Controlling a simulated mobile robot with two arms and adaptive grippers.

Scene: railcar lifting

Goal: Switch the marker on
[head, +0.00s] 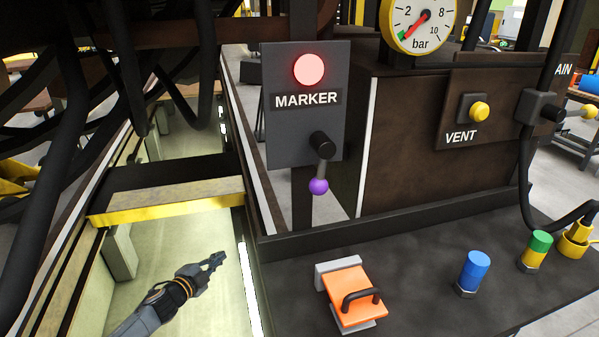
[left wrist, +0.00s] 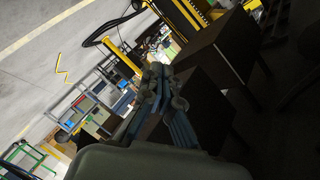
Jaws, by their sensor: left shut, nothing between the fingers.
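The marker panel (head: 305,110) is a dark grey plate labelled MARKER in the head view. Its round lamp (head: 309,69) shows bright pinkish red. My right gripper is not in view.
A gauge marked bar (head: 418,22), a yellow VENT button (head: 479,112) and another yellow-knobbed lever (head: 588,112) are right of the panel. An orange block with a black handle (head: 352,296), a blue cap (head: 474,270) and a green-topped fitting (head: 537,249) stand on the dark ledge below.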

